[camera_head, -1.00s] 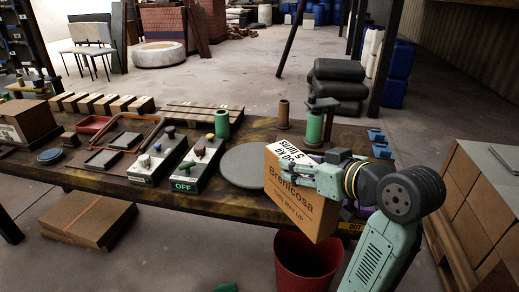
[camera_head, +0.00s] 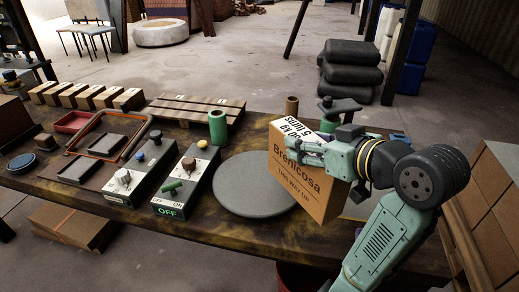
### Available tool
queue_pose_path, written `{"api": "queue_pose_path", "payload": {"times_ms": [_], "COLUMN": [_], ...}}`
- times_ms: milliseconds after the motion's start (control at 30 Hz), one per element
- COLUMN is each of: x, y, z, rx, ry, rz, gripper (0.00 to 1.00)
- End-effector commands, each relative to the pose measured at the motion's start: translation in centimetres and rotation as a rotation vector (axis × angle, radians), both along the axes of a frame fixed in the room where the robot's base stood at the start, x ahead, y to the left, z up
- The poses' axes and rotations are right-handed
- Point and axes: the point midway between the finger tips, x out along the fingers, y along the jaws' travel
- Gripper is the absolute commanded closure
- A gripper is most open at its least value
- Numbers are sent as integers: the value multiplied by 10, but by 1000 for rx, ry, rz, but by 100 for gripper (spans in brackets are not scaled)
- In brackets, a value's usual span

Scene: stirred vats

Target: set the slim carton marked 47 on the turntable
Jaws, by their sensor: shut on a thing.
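A brown carton (camera_head: 297,185) printed "Brenicosa" and "THIS WAY UP" is in my gripper (camera_head: 315,152). It has a white label with black print on its top. I cannot read a 47 on it. My gripper is shut on it and holds it slightly tilted at the right edge of the turntable, in the picture. The turntable is a flat grey disc (camera_head: 245,190) on the bench, and its visible top is bare. The carton hides part of the disc's right side, and I cannot tell how high the carton is above the bench.
Left of the disc stand a control box (camera_head: 185,180) marked OFF and a second box (camera_head: 140,170) with knobs. A green cylinder (camera_head: 217,128) stands behind the disc. Several small cartons (camera_head: 85,97) line the back left. A green-handled fitting (camera_head: 330,112) is behind the held carton.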

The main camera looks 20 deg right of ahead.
Motion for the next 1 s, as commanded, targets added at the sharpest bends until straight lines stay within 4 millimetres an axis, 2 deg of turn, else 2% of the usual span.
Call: {"api": "queue_pose_path", "payload": {"times_ms": [300,500,800,1000], "x": [71,103,127,124], "y": [36,51,63,61], "z": [-4,-9,-10,-40], "rx": [1,0,-1,3], "ry": [-2,-2,-3,-1], "rz": [4,2,3,-1], "gripper": [100,100,100,100]}}
